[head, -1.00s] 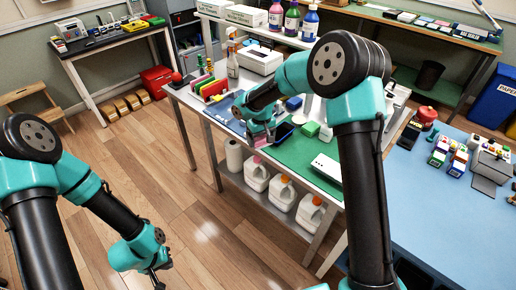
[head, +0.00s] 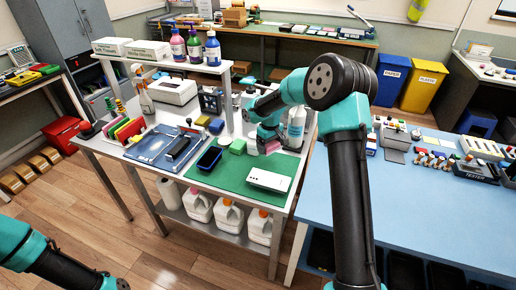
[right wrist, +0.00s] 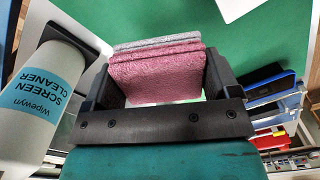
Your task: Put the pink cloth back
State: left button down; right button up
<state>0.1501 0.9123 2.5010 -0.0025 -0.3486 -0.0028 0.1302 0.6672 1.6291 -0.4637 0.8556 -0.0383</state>
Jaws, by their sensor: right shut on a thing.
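The pink cloth (right wrist: 158,78) is a folded, fuzzy pad between the fingers of my right gripper (right wrist: 160,62) in the right wrist view. A grey layer (right wrist: 155,43) shows along its far edge; I cannot tell whether it is part of the cloth. In the head view a bit of the pink cloth (head: 273,147) shows under my right gripper (head: 268,144), over the back right of the green mat (head: 225,176). I cannot tell whether the cloth touches the mat. Only part of my left arm shows at the bottom left; its gripper is out of frame.
A screen cleaner bottle (right wrist: 38,95) stands close beside my right gripper. A white slab (head: 268,181) lies on the mat's front right. The blue table (head: 400,205) has free room.

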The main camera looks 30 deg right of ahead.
aim_at(269, 165)
jog(key=shift+d, duration=0.2)
jog(key=shift+f, duration=0.1)
jog(key=shift+f, duration=4.2)
jog(key=o, duration=0.8)
jog(key=shift+c, duration=0.2)
jog(key=shift+r, duration=0.1)
